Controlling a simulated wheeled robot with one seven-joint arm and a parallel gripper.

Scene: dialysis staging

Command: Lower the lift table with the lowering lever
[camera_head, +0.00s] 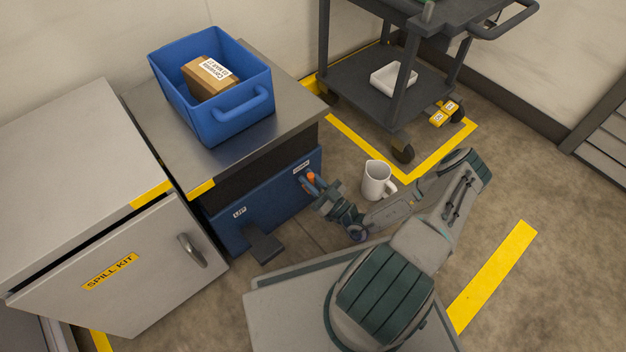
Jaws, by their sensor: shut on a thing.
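The lift table has a bare steel top (212,163), dark bellows and a blue base (258,207). A blue bin (232,127) with a cardboard box (205,83) in it stands on the top. The lowering lever (311,177) has an orange end and sits at the right end of the base's front, by a small label. My gripper (316,187) reaches in from the right and is shut on the lever. The fingertips are small here and partly hide the lever. A dark foot pedal (264,248) sticks out low, below the "UP" label.
A grey spill kit cabinet (78,178) stands close at the left. A white jug (376,180) stands on the floor behind my arm. A dark cart (358,84) with a white tray (392,78) stands at the back. Floor at the right is open.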

